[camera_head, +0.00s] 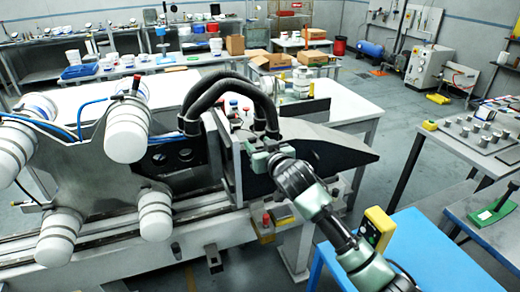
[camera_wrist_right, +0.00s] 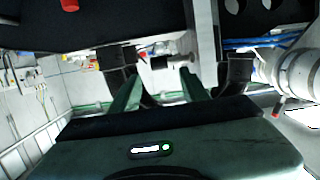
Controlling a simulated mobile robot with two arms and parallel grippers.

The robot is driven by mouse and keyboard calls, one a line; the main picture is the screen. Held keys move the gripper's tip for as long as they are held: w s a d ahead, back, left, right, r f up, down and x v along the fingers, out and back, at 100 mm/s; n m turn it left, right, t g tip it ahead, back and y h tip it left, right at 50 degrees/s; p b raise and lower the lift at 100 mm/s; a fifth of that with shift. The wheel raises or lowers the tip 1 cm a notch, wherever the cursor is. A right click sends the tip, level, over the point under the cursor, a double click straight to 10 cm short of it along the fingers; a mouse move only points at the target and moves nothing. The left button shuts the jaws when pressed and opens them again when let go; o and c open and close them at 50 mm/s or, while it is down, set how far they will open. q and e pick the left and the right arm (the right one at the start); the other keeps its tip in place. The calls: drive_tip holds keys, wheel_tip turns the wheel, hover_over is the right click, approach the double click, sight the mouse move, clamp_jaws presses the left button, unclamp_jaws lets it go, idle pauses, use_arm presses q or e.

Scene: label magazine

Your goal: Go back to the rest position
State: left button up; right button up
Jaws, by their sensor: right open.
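My right arm reaches in from the lower right of the head view. Its green and black gripper (camera_head: 256,146) is at the machine's dark upright plate (camera_head: 225,150), beside the black wedge-shaped part (camera_head: 335,150). In the right wrist view the two green fingers (camera_wrist_right: 158,92) stand apart with nothing held between them. A dark part of the machine (camera_wrist_right: 110,22) fills the top of that view. I cannot tell whether the gripper touches the machine. My left gripper does not show.
Thick black hoses (camera_head: 230,85) arch just above my right gripper. White rollers (camera_head: 125,130) are at left. A yellow box (camera_head: 378,226) and a blue table (camera_head: 430,255) lie close to my right forearm. A bench with metal parts (camera_head: 480,135) is at right. Grey floor (camera_head: 395,125) is open between.

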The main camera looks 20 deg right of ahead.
drive_tip(key=shift+s+r, duration=0.1)
drive_tip(key=shift+s, duration=0.45)
drive_tip(key=s+d+f+g+b, duration=0.1)
drive_tip(key=s+f+g, duration=0.1)
drive_tip(key=f, duration=1.1)
drive_tip(key=s+d+f+g+b, duration=0.1)
drive_tip(key=s+f+g, duration=0.1)
drive_tip(key=f, duration=1.1)
drive_tip(key=s+f+g, duration=0.2)
drive_tip(key=s+f, duration=0.5)
drive_tip(key=f, duration=0.4)
drive_tip(key=s+f+g, duration=0.1)
drive_tip(key=s+f, duration=0.6)
drive_tip(key=f, duration=0.3)
drive_tip(key=s+f+n+g+b, duration=0.15)
drive_tip(key=s+f+g, duration=0.25)
drive_tip(key=s+f, duration=1.4)
drive_tip(key=s+f+g, duration=0.1)
drive_tip(key=s+f, duration=0.2)
drive_tip(key=s, duration=1)
drive_tip(key=s+a+f+g+b, duration=0.1)
drive_tip(key=s+f+g, duration=0.1)
drive_tip(key=s, duration=1.1)
drive_tip(key=shift+s+a+f+g+h, duration=0.2)
drive_tip(key=shift+s+f+g+h, duration=0.15)
drive_tip(key=shift+f, duration=0.3)
